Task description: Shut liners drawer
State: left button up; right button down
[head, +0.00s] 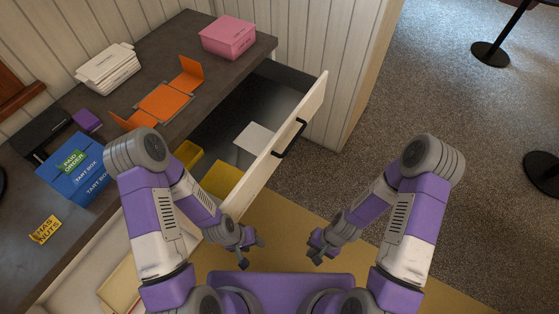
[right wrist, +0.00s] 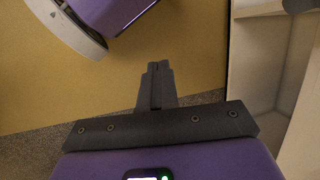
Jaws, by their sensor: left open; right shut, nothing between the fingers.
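A drawer (head: 293,120) with a white front and a black bar handle (head: 288,139) stands pulled out from the dark counter in the head view. Inside lie a white sheet (head: 255,137) and yellow items (head: 222,179); I cannot tell if these are liners. My left gripper (head: 252,251) is open and empty, below the near end of the drawer front in the picture and apart from the handle. My right gripper (head: 316,250) is shut and empty, to the right of the left one and clear of the drawer. Its closed fingers also show in the right wrist view (right wrist: 156,84).
On the counter (head: 205,85) are a pink box (head: 228,37), white boxes (head: 108,68), an orange unfolded carton (head: 165,103) and blue tart boxes (head: 75,170). A pale open compartment (head: 70,285) shows at lower left.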

jog(key=a+f+m+g+y+b, duration=0.1)
jog(key=a+m+g+y, duration=0.15)
jog(key=m, duration=0.25)
jog(key=m+t+y+b, duration=0.4)
jog(key=m+t+y, duration=0.5)
jog(key=m+t, duration=0.45)
send_near(271, 164)
jog(key=shift+m, duration=0.25)
jog(key=x, duration=0.2)
jog(key=b+x, duration=0.1)
jog(key=x, duration=0.1)
jog(key=b+x, duration=0.1)
jog(key=x, duration=0.1)
jog(key=shift+a+r, duration=0.35)
jog(key=shift+r, duration=0.05)
jog(key=shift+w+a, duration=0.1)
jog(key=shift+w, duration=0.1)
